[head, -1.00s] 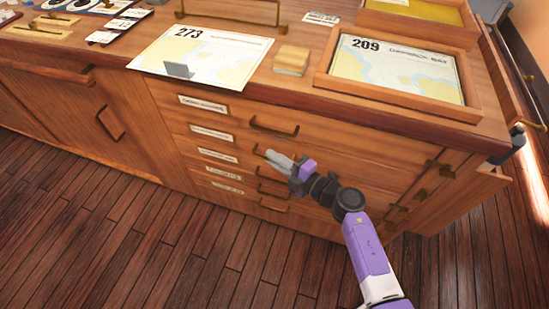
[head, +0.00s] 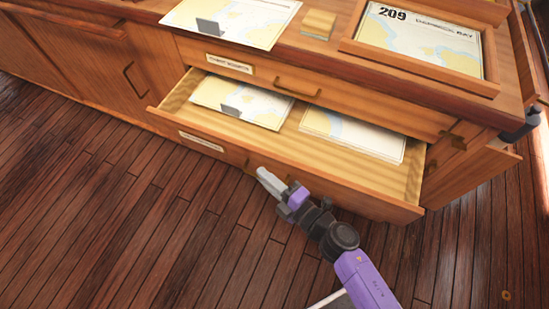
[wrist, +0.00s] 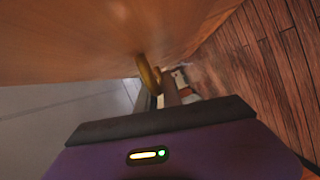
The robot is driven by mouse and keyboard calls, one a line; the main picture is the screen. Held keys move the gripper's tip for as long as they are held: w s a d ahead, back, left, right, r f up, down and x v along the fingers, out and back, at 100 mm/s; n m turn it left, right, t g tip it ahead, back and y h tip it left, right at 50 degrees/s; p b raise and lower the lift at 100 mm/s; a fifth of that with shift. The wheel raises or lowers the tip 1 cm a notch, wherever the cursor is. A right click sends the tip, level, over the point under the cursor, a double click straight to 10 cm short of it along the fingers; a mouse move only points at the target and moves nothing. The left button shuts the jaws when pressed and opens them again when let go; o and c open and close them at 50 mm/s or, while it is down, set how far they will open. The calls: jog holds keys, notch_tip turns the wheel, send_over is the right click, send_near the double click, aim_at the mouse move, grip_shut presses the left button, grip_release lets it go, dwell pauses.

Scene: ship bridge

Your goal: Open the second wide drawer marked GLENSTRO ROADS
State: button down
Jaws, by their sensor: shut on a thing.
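The second wide drawer (head: 345,182) stands well out from the chart cabinet, with chart sheets (head: 240,101) lying inside. Its label (head: 202,142) is too small to read. My gripper (head: 264,174) is at the middle of the drawer's front, shut on the brass drawer handle (wrist: 148,75). The handle is mostly hidden behind my fingers in the head view. In the wrist view the wooden drawer front (wrist: 80,35) fills the top left.
The closed top drawer (head: 340,102) is above. The cabinet top holds a framed chart marked 209 (head: 420,40), a loose chart (head: 240,18) and a yellowish block (head: 319,24). The plank floor (head: 110,200) in front is clear.

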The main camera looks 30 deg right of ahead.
jog(key=s+a+b, duration=0.7)
jog(key=s+a, duration=0.4)
jog(key=a, duration=0.2)
jog(key=shift+s+f, duration=0.1)
jog(key=c, duration=1.5)
grip_release()
jog(key=v, duration=0.7)
jog(key=shift+s, duration=0.35)
jog(key=shift+d, duration=0.15)
